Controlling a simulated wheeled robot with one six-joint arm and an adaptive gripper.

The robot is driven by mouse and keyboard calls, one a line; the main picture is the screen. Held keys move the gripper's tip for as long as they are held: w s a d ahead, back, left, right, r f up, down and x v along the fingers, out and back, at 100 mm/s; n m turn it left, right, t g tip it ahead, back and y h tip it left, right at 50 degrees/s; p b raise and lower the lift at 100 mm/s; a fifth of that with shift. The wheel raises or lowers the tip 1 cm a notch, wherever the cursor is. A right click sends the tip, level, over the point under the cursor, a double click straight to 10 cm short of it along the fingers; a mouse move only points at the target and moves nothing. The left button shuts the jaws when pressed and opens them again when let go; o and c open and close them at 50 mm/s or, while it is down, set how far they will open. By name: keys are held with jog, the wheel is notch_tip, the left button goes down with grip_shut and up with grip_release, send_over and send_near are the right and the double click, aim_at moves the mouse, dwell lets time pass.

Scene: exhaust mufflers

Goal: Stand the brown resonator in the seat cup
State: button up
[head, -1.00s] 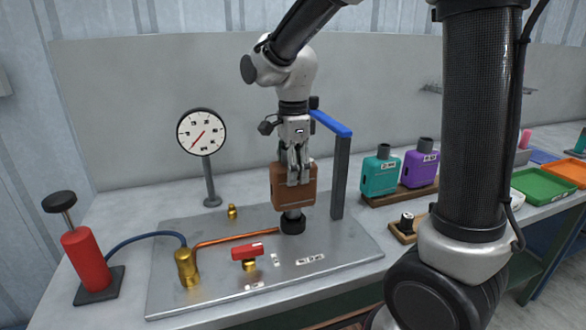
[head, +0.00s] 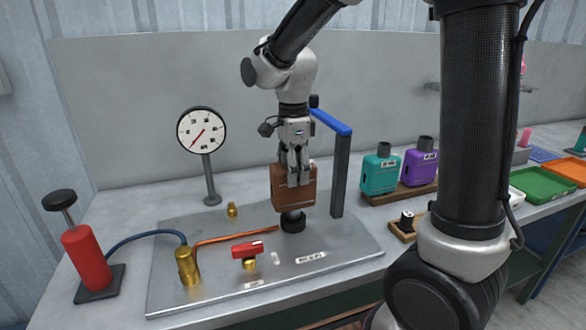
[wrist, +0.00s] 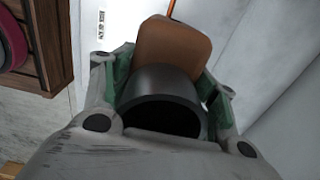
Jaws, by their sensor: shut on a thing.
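The brown resonator (head: 293,189) is upright in my gripper (head: 294,178), directly over the black seat cup (head: 293,222) on the metal plate. My gripper is shut on the resonator from above. The resonator's lower end meets or sits just within the cup; I cannot tell whether it rests on the cup's bottom. In the wrist view the brown body (wrist: 172,48) and its dark open neck (wrist: 163,100) lie between the fingers. The cup is hidden in that view.
A dark post with a blue arm (head: 336,124) stands close right of the gripper. A red-handled valve (head: 248,249), copper pipe and brass fittings are on the plate (head: 330,262). The gauge (head: 202,131) and red pump (head: 86,257) are left. Teal (head: 380,174) and purple (head: 419,167) mufflers stand right.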

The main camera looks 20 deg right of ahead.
jog(key=shift+f, duration=1.3)
dwell(0.6)
jog(key=o, duration=1.2)
jog(key=shift+o, duration=0.2)
